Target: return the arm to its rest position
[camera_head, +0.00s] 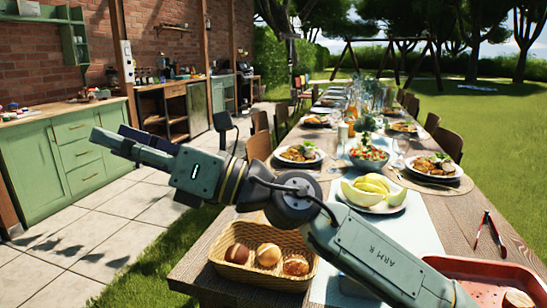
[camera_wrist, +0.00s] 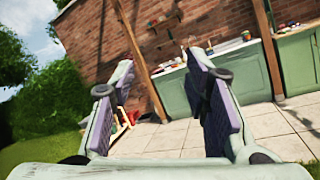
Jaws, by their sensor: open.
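My gripper (camera_head: 117,145) is at the left end of my arm in the head view, held up in the air over the paved ground, left of the table. In the wrist view the two fingers of my gripper (camera_wrist: 160,95) stand wide apart with nothing between them. My arm crosses the head view from the lower right, passing over the near end of the table (camera_head: 215,238). The wrist camera faces the brick wall and the green cabinets (camera_wrist: 244,82).
Under and beside my arm stand a bread basket (camera_head: 228,274) with rolls, a plate of melon (camera_head: 375,205) and a red tray (camera_head: 440,264). Dishes and glasses line the table behind. A green counter (camera_head: 65,160) stands at left. The paving (camera_head: 70,255) between is clear.

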